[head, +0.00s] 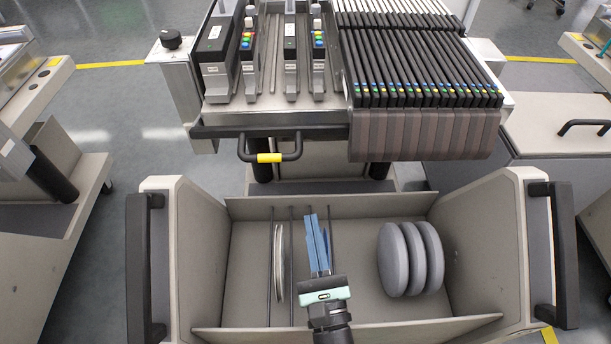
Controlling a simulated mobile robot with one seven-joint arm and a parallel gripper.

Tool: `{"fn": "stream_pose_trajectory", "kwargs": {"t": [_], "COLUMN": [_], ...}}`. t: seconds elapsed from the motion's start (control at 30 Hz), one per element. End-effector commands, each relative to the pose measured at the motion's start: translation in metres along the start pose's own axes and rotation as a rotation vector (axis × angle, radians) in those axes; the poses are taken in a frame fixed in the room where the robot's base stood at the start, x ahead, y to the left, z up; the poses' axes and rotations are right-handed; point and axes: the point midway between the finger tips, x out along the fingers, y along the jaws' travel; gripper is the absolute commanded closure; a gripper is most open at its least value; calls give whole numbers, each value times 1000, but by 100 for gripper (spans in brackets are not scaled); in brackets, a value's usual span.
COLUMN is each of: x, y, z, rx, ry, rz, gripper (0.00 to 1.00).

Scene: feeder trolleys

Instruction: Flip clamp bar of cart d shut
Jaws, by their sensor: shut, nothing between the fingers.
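A black U-shaped bar with a yellow middle (269,157) projects from the front edge of the feeder trolley (275,118) ahead, below the feeders. It appears to be the clamp bar; no cart letter is readable. It stands out toward me from the edge. My gripper (317,238) has blue fingers, shut and empty. It is over the open bin in front of the trolley, below and slightly right of the bar in the picture, and apart from it.
The bin (205,265) holds grey discs (410,258), a pale reel (279,262) and thin dark rods. Black handles (146,268) flank it. Several feeders (420,70) with brown tapes hanging down fill the trolley's right side. Other carts stand left (90,180) and right (550,125).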

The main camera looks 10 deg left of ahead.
Motion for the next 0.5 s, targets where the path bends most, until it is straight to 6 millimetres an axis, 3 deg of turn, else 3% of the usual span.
{"fn": "stream_pose_trajectory", "kwargs": {"t": [0.33,0.5], "x": [2,20], "y": [0,0], "z": [0,0], "rx": [0,-2], "ry": [-1,-4], "rz": [0,1], "gripper": [100,100]}}
